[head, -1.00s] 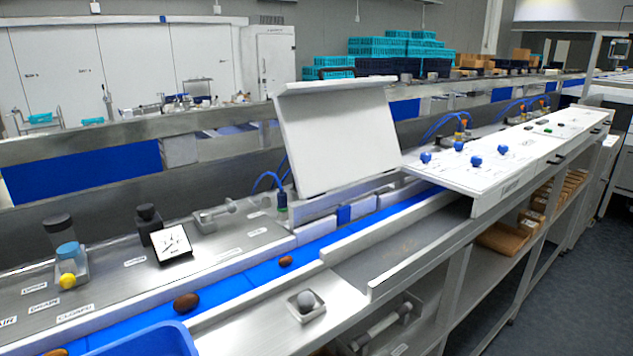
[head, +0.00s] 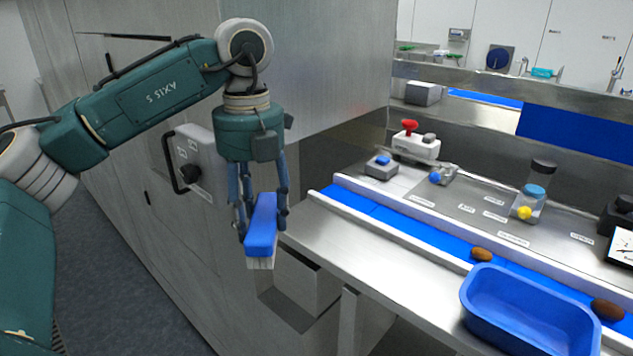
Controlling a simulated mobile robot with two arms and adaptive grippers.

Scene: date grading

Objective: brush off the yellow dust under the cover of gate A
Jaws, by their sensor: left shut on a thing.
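My left gripper (head: 262,218) is shut on a brush with a blue back (head: 261,236) and pale bristles pointing down. It holds the brush in the air, in front of the metal cabinet wall and left of the belt's near end. Gate A, its cover and any yellow dust are not in view now. My right gripper is not in view.
A blue belt (head: 415,228) runs beside a metal ledge, with brown dates (head: 482,254) on it. A blue tub (head: 530,308) stands at the front right. An open grey bin (head: 302,281) hangs below the ledge.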

